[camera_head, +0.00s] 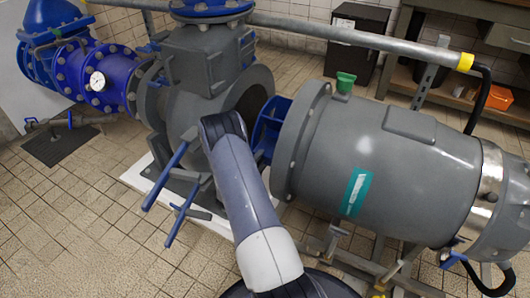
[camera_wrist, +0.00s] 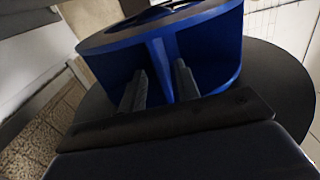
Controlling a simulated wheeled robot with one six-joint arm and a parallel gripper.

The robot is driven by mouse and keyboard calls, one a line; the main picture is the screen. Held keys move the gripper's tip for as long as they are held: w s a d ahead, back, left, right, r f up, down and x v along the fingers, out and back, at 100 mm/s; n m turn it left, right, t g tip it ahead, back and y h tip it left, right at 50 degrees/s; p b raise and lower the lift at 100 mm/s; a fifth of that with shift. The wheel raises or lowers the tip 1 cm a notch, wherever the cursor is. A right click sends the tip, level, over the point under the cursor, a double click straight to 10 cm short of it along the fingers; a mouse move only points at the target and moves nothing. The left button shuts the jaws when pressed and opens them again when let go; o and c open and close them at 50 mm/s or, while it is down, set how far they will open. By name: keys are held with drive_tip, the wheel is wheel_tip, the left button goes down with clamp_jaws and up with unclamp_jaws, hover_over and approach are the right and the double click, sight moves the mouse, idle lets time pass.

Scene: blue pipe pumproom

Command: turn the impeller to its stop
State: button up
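The blue impeller (camera_head: 268,130) sits between the grey pump casing (camera_head: 200,112) and the large grey motor body (camera_head: 380,160). In the wrist view the impeller (camera_wrist: 215,50) fills the upper middle, with its rim, hollow pockets and a vane (camera_wrist: 160,65) facing me. My gripper (camera_wrist: 160,85) has its two grey fingers apart, reaching into the impeller on either side of that vane. A strip of blue shows between the fingers, and I see no clear grip on the vane. In the head view my arm hides the gripper and part of the impeller.
Blue handles (camera_head: 168,178) stick out left of my arm. A blue pipe with a gauge (camera_head: 97,81) is at the left. A grey overhead pipe (camera_head: 350,36) crosses behind the motor. A workbench (camera_head: 470,12) stands at the back right. Tiled floor is free at the lower left.

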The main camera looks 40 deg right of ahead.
drive_tip(key=shift+b+x, duration=0.45)
drive_tip(key=shift+x, duration=1.95)
clamp_jaws()
